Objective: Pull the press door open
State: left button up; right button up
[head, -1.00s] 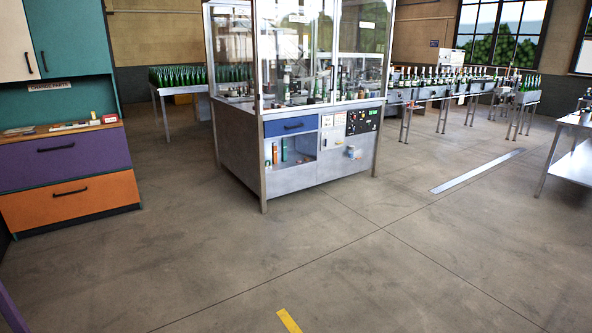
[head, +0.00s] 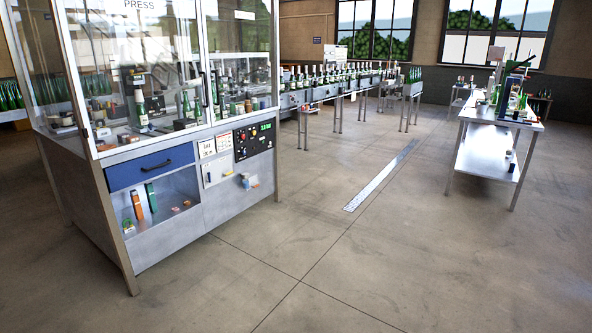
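The press (head: 155,255) stands at the left, a grey metal cabinet with a glazed upper enclosure. Its glass door (head: 140,70), under the word PRESS, looks shut. A dark vertical handle (head: 204,89) is on the frame between the left and right glass panes. Bottles and machine parts show behind the glass. Neither of my grippers is in view.
A blue drawer (head: 150,168) and an open shelf sit below the glass, beside a control panel (head: 253,140). A bottle conveyor (head: 335,88) runs behind. A steel table (head: 484,165) with bottles stands at the right. The floor in front is clear.

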aim_at(150, 6)
jog(key=z, duration=0.05)
jog(key=i, duration=2.9)
jog(key=u, duration=0.3)
jog(key=i, duration=1.75)
jog(key=u, duration=0.25)
